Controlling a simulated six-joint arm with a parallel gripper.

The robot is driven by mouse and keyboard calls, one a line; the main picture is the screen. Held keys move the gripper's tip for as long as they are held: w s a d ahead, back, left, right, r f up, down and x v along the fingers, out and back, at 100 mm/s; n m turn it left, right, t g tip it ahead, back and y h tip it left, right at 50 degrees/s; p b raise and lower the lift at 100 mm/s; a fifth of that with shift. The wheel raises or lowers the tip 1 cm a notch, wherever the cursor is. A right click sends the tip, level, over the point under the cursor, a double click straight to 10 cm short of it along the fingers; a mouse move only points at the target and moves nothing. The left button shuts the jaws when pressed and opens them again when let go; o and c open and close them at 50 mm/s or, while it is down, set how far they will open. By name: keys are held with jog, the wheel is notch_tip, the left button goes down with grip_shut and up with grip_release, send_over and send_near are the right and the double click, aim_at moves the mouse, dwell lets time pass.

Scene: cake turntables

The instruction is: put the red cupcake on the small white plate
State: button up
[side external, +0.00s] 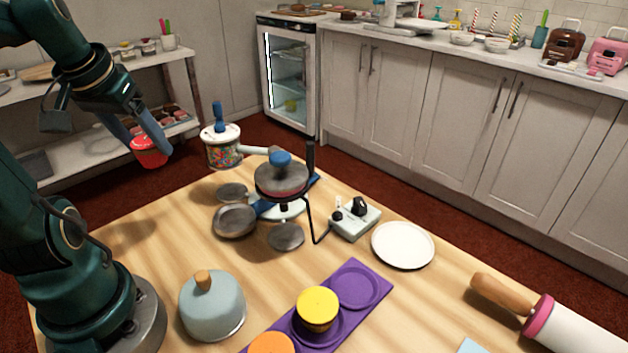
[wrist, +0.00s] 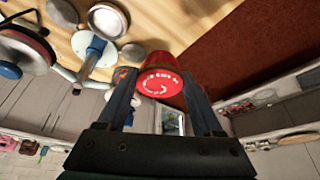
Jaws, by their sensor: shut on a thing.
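My gripper (side external: 150,135) is shut on the red cupcake (side external: 149,151) and holds it in the air at the upper left, beyond the table's far left edge. In the wrist view the red cupcake (wrist: 160,83) sits between the two fingers of my gripper (wrist: 160,92), its red face with a pale curved mark showing. The small white plate (side external: 403,246) lies flat and empty on the table, right of the turntable machine. The plate is far from my gripper and I cannot make it out in the wrist view.
A turntable machine (side external: 282,183) with several grey discs stands mid-table, beside a sprinkle jar (side external: 222,150). A purple tray (side external: 362,270) holds a yellow cupcake (side external: 317,306) and an orange one (side external: 271,344). A domed lid (side external: 212,305) stands front left, a rolling pin (side external: 560,322) front right.

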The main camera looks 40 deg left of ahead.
aim_at(150, 142)
jog(key=r, duration=0.2)
jog(key=w+r, duration=0.1)
jog(key=r, duration=0.1)
jog(key=w+d+r+m+h, duration=0.1)
jog(key=w+d+m+h, duration=0.1)
jog(key=w+d+m, duration=0.6)
jog(key=w+d+m+h, duration=0.2)
jog(key=w+d, duration=0.1)
jog(key=w, duration=0.9)
jog(key=w+d+f+m+h, duration=0.1)
jog(key=w+d+f+m, duration=0.15)
jog(key=d, duration=0.75)
jog(key=shift+m, duration=0.45)
jog(key=d+f, duration=0.3)
jog(key=f, duration=0.1)
jog(key=w+d+f, duration=0.1)
jog(key=d+f, duration=0.3)
jog(key=w+d+f, duration=0.1)
jog(key=d+f, duration=0.3)
jog(key=shift+w+d+f, duration=0.2)
jog(key=shift+w+d, duration=0.05)
jog(key=shift+f, duration=1.95)
